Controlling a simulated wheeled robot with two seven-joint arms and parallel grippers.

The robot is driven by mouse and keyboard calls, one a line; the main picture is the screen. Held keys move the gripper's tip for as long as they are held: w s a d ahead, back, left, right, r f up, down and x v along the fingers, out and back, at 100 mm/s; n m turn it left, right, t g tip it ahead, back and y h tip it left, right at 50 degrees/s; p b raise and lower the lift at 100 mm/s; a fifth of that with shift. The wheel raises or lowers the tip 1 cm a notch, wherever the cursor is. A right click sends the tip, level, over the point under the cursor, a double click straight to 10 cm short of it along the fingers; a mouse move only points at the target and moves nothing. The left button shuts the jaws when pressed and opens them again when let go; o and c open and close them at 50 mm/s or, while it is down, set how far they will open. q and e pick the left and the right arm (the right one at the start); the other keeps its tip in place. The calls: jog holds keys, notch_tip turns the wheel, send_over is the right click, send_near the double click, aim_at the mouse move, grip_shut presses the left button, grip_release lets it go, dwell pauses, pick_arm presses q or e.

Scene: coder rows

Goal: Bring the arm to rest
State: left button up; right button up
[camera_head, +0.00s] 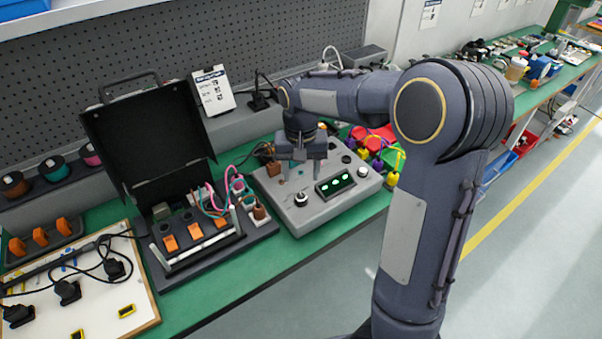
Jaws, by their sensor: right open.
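My right arm rises at the right of the head view and bends left over the green workbench (222,297). Its right gripper (300,172) points down above the left rear part of a grey control box (318,214). The jaws are open, and I see nothing held between them. Whether the fingertips touch the box or what lies right under them is hard to tell. The box has a small display with green lit marks (335,184) and a knob (301,199). My left gripper is not in view.
An open black case (150,135) with orange switches and cables stands left of the box. A white board (110,300) with black plugs lies front left. Colourful parts (375,142) lie behind the box, near my arm. A pegboard (215,60) closes the back.

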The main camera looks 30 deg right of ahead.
dwell(0.3)
jog(key=s+a+r+n+t+y, duration=0.1)
jog(key=s+a+r+t+y, duration=0.1)
jog(key=s, duration=0.9)
jog(key=s+a+r+n+t+y, duration=0.1)
jog(key=s+a, duration=0.4)
jog(key=s, duration=0.6)
jog(key=n+t, duration=0.1)
jog(key=t, duration=0.1)
jog(key=shift+s+a+r+n+t+y, duration=0.2)
jog(key=shift+s+r+n+t+y, duration=0.1)
jog(key=shift+s+r+y, duration=0.1)
